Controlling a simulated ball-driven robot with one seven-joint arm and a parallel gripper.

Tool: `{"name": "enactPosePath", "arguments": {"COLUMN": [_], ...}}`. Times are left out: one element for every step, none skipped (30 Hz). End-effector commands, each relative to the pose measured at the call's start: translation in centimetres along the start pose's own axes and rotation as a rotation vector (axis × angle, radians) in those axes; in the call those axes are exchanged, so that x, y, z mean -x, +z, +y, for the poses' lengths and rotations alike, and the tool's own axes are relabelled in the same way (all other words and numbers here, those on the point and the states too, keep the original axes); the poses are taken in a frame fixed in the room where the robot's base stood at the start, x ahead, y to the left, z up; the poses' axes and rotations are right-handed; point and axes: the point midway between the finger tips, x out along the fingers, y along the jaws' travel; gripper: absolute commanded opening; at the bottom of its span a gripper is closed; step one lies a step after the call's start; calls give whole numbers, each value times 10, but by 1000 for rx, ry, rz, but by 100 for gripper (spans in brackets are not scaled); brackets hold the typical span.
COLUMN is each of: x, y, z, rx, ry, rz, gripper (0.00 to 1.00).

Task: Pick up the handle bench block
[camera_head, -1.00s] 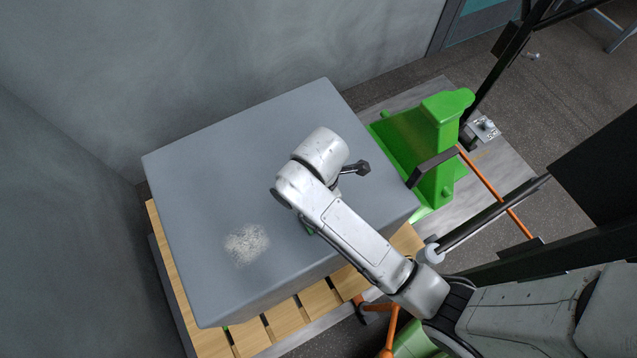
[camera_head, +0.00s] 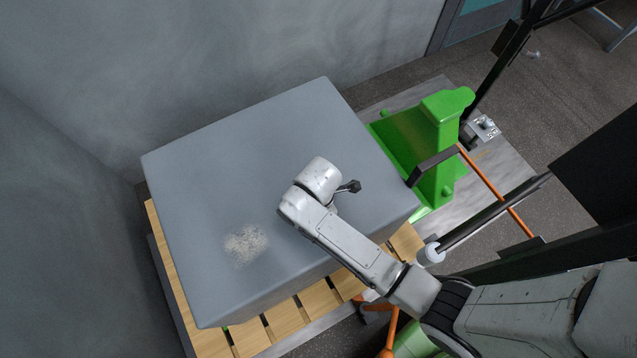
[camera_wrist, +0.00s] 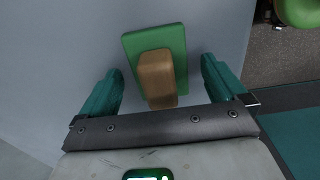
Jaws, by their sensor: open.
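The handle bench block shows in the wrist view as a green plate (camera_wrist: 131,45) with a brown raised handle (camera_wrist: 158,80) on it. It lies on the large grey box (camera_head: 235,140). My gripper (camera_wrist: 161,66) is open, with a teal finger on each side of the block. Gaps show between both fingers and the block, so I see no contact. The height of the fingers over the box top is hard to tell. In the head view my arm hides the block and the fingers.
The box stands on a wooden pallet (camera_head: 285,319) beside grey walls. A pale speckled patch (camera_head: 246,244) marks its top. A green stand (camera_head: 440,125) with a dark bar is to the right of the box. The left part of the box top is clear.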

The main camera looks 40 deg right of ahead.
Motion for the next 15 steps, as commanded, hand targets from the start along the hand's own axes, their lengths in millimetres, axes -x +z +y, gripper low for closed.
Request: {"name": "enactPosePath", "arguments": {"x": [-1, -1, -1, -1, -1, -1, -1, -1, -1, -1, -1, -1, -1, -1, -1], "y": [0, 0, 0, 0, 0, 0, 0, 0, 0, 0, 0, 0, 0, 0, 0], "z": [0, 0, 0, 0, 0, 0, 0, 0, 0, 0, 0, 0, 0, 0, 0], "rx": [0, 0, 0, 0, 0, 0, 0, 0, 0, 0, 0, 0, 0, 0, 0], "ry": [0, 1, 1, 1, 1, 1, 1, 1, 1, 1, 1, 1, 1, 0, 0], "rz": [0, 0, 0, 0, 0, 0, 0, 0, 0, 0, 0, 0, 0, 0, 0], "gripper": [98, 98, 98, 98, 98, 98, 96, 93, 89, 86, 84, 80, 77, 74, 70]}}
